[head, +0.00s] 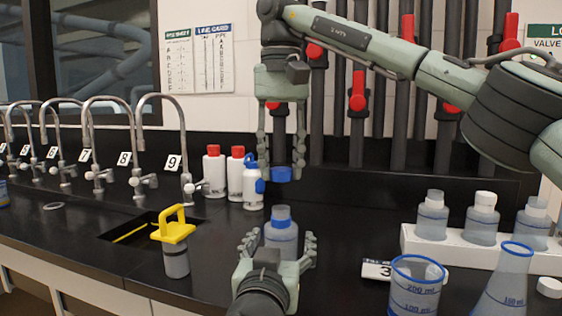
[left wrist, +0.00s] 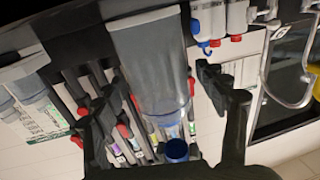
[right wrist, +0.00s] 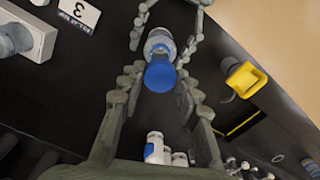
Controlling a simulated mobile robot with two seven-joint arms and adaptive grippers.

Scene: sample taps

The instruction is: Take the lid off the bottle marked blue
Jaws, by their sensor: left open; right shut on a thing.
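The blue lid (head: 282,174) is between the fingertips of my right gripper (head: 281,170), which is shut on it. The lid is off the bottle, a little above it. The translucent bottle (head: 281,240) with an open bluish neck stands upright on the counter. My left gripper (head: 280,243) is open, with its fingers on either side of the bottle. In the left wrist view the bottle (left wrist: 150,65) is large, with the lid (left wrist: 176,150) apart from its neck. In the right wrist view the lid (right wrist: 160,75) partly hides the bottle (right wrist: 158,40). No marking on the bottle is readable.
A yellow-handled container (head: 175,245) stands left, near the sink and taps. Red-capped bottles (head: 214,172) and a blue-topped white bottle (head: 252,187) stand behind. At right are a white rack (head: 455,248) of bottles, a beaker (head: 415,285) and a flask (head: 505,280).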

